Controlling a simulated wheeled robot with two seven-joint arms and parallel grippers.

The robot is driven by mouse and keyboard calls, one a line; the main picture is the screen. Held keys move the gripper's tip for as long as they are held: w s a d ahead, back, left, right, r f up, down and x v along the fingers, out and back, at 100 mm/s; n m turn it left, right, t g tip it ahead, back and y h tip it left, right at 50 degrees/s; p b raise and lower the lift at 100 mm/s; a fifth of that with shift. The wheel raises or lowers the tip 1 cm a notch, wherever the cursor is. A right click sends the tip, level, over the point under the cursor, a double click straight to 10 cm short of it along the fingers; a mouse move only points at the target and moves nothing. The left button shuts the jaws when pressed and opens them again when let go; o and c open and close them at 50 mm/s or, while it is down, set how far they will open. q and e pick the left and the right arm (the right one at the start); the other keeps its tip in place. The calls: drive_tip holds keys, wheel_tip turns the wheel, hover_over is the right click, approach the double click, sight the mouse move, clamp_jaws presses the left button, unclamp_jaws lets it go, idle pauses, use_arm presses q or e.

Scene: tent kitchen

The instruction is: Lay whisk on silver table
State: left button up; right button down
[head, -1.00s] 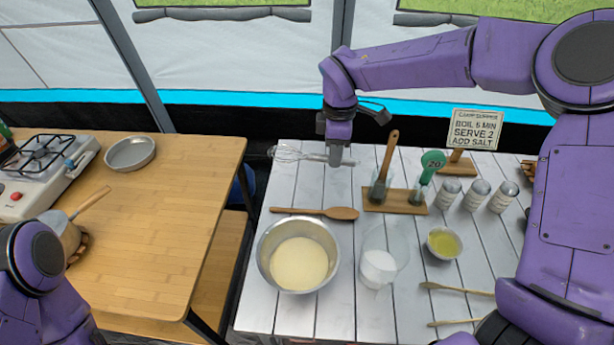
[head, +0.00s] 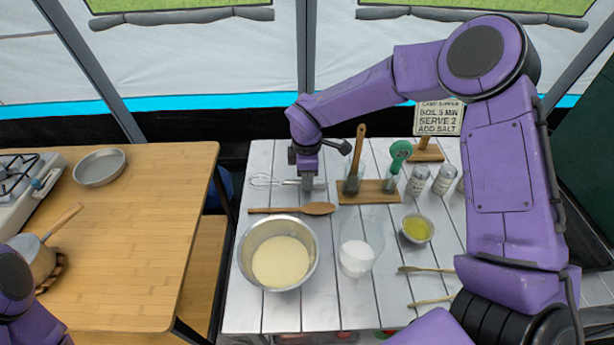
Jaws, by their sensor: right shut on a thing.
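The whisk (head: 265,181) has a wire head and a pale handle. It lies level over the back left part of the silver table (head: 390,292), wire head pointing left. My right gripper (head: 306,185) points down and is shut on its handle. I cannot tell whether the whisk touches the table planks or hovers just above them. My left arm shows only at the lower left edge, and its gripper is out of the picture.
A wooden spoon (head: 313,209) lies just in front of the whisk, with a metal bowl (head: 311,262) of pale batter nearer. A wooden utensil stand (head: 372,197) is close right of my gripper. A glass (head: 371,238) and small oil bowl (head: 417,228) stand farther right.

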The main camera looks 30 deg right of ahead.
drive_tip(key=c, duration=1)
unclamp_jaws()
drive_tip(key=shift+f, duration=0.1)
drive_tip(key=shift+f, duration=0.1)
drive_tip(key=r+b, duration=0.1)
drive_tip(key=r, duration=0.1)
drive_tip(key=w+r+b, duration=0.1)
drive_tip(key=r, duration=0.2)
drive_tip(key=shift+a+r, duration=0.1)
wheel_tip(320, 180, up, 5)
drive_tip(key=shift+r, duration=0.15)
